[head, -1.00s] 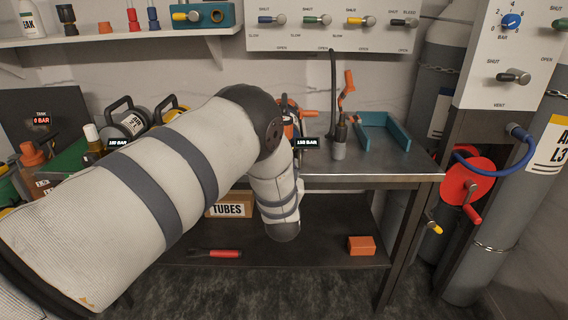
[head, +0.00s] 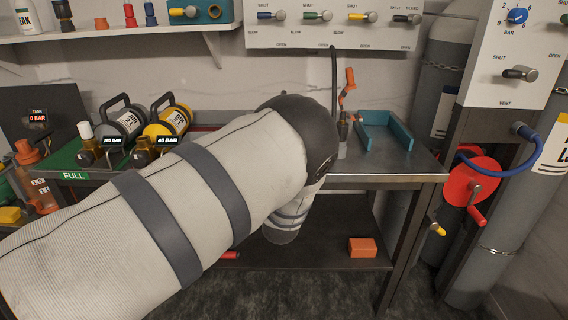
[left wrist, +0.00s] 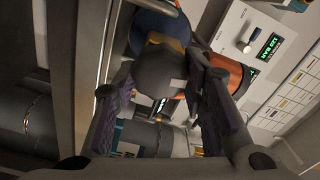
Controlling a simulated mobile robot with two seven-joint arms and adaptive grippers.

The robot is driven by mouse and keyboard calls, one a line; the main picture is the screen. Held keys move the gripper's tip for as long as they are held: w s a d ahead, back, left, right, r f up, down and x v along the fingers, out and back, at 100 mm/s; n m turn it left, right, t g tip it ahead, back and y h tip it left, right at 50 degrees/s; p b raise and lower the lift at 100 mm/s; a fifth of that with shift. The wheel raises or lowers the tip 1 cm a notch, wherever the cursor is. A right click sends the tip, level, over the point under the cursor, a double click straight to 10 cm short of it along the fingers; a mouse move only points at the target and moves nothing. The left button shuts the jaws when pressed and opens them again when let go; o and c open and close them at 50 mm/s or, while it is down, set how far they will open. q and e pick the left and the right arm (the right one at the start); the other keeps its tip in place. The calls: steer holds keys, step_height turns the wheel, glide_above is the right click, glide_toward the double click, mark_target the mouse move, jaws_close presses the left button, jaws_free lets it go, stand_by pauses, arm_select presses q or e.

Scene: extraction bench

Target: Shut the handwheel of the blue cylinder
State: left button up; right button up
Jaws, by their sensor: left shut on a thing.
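In the head view my left arm comes in from the left and covers the middle of the bench; its gripper and the blue cylinder are hidden behind it. In the left wrist view my left gripper (left wrist: 162,108) has its two dark fingers on either side of a dark grey rounded part (left wrist: 165,75), which I take to be the handwheel. The fingers are shut on it. A blue surface (left wrist: 158,28), seemingly of the blue cylinder, shows behind it, with an orange band (left wrist: 232,72) to the right. How far the handwheel is turned cannot be seen. My right gripper is out of view.
A grey cylinder (head: 125,121) and a yellow cylinder (head: 176,119) lie on the bench's left side by a FULL label (head: 74,175). An orange-handled tool (head: 348,90) stands beside a teal tray (head: 385,118). A valve panel (head: 335,32) hangs above. A red crank wheel (head: 472,182) is at right.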

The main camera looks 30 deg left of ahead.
arm_select(q)
steer(key=shift+m, duration=0.8)
steer(key=o, duration=1.2)
steer(key=shift+c, duration=0.2)
steer(key=shift+s+d, duration=0.1)
steer(key=v, duration=1.1)
steer(key=shift+s+d, duration=0.25)
steer(key=shift+s, duration=0.1)
